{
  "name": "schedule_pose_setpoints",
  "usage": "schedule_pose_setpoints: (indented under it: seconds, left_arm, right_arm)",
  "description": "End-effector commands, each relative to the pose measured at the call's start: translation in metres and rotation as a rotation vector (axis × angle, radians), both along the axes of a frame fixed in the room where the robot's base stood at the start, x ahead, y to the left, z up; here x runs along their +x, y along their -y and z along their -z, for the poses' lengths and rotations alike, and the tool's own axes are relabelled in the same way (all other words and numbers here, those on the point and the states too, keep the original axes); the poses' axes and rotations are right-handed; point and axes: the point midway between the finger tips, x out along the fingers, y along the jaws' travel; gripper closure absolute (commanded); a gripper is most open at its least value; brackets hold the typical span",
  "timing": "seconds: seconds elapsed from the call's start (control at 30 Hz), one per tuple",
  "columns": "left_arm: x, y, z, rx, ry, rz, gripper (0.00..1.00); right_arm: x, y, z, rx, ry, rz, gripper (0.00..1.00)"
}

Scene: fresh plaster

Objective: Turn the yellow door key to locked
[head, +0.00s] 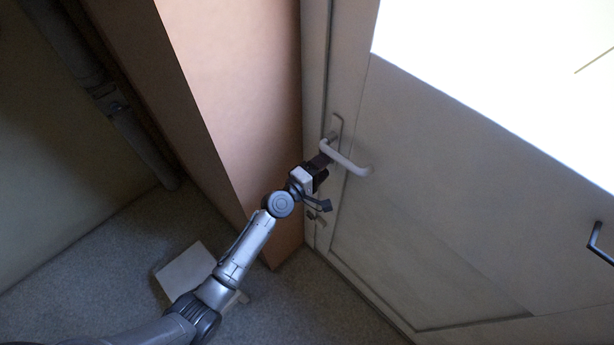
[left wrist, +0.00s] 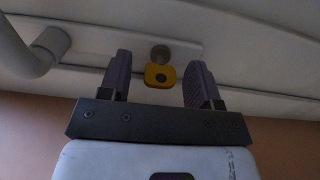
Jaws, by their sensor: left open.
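The yellow key (left wrist: 160,76) sits in a round metal lock cylinder (left wrist: 160,54) on the door, with its bow facing the camera in the left wrist view. My left gripper (left wrist: 158,74) is open, with one finger on each side of the key and a visible gap to both. In the head view my left gripper (head: 320,163) is at the door's edge, by the white lever handle (head: 346,158); the key is hidden there. Whether the fingertips reach past the key bow in depth I cannot tell. My right gripper is in neither view.
The white lever handle also shows in the left wrist view (left wrist: 32,54), left of the fingers. A dark handle (head: 600,244) is at far right on the door. An orange-brown wall face (head: 240,100) stands left of the frame. A pale flat piece (head: 186,271) lies on the floor.

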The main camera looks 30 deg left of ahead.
Motion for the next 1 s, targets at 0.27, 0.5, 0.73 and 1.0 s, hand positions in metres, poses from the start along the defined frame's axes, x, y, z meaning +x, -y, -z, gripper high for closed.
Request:
schedule_pose_setpoints:
  seconds: [0.27, 0.5, 0.73, 1.0]
  left_arm:
    - [-0.047, -0.017, 0.001, 0.002, -0.003, -0.001, 0.43]
    - [-0.089, -0.032, 0.002, 0.002, -0.003, -0.001, 0.43]
    - [-0.115, -0.041, 0.001, 0.001, -0.002, 0.0, 0.43]
    - [-0.125, -0.044, 0.0, -0.001, -0.001, 0.0, 0.43]
  right_arm:
    - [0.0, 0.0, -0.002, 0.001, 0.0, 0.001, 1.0]
    - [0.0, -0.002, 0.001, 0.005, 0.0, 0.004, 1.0]
    - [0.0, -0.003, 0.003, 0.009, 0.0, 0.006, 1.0]
    - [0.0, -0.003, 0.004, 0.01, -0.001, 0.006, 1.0]
